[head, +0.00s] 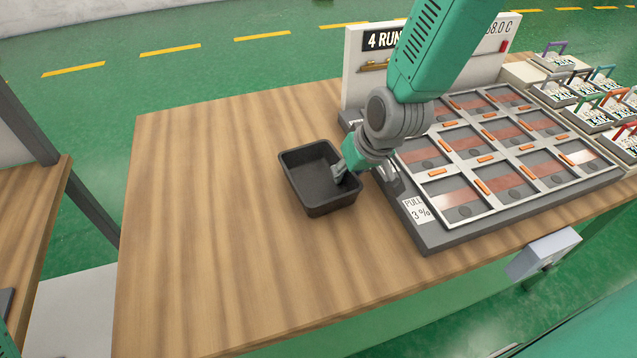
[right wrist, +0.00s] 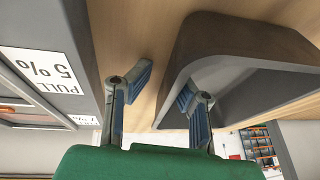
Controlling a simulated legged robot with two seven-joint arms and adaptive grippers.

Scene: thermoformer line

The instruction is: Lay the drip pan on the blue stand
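The drip pan is a dark grey, open, empty rectangular tray (head: 311,193) on the wooden table, left of the heated machine; it also fills the right of the right wrist view (right wrist: 245,45). My right gripper (head: 347,171) is at the pan's right side. In the right wrist view its two fingers (right wrist: 163,92) are apart, with one over the pan's inside and the other outside its wall. A gap shows between the outer finger and the wall. My left gripper is not in view. I see no blue stand in these views.
A machine with a grid of framed cells (head: 475,160) stands close right of the pan. Its sign panel (head: 357,88) rises behind my right arm. Several small handled items (head: 590,90) stand farther right. The table's left part (head: 200,220) is clear. Another wooden table (head: 30,215) is at far left.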

